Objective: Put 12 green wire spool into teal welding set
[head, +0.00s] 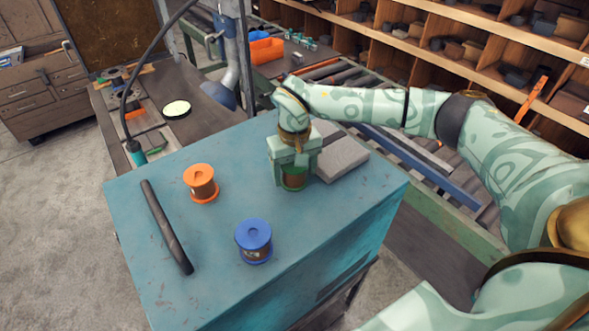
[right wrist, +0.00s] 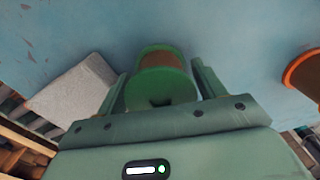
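The green wire spool (head: 293,182) has green flanges and copper-coloured wire. It stands on the teal box (head: 215,255), a large block with a scuffed flat top. I cannot tell whether this box is the welding set, and no opening shows in it. My right gripper (head: 294,169) points down over the spool and partly hides it. In the right wrist view the spool (right wrist: 160,75) is between the two fingers of the gripper (right wrist: 161,72), close to both. Whether they press on it is unclear. My left gripper is in no view.
On the same top stand an orange spool (head: 201,184) and a blue spool (head: 254,241). A dark bar (head: 166,226) lies along the left. A grey slab (head: 342,158) lies beside the gripper. A tool bench (head: 180,125), roller conveyor and wooden shelves (head: 470,45) stand behind.

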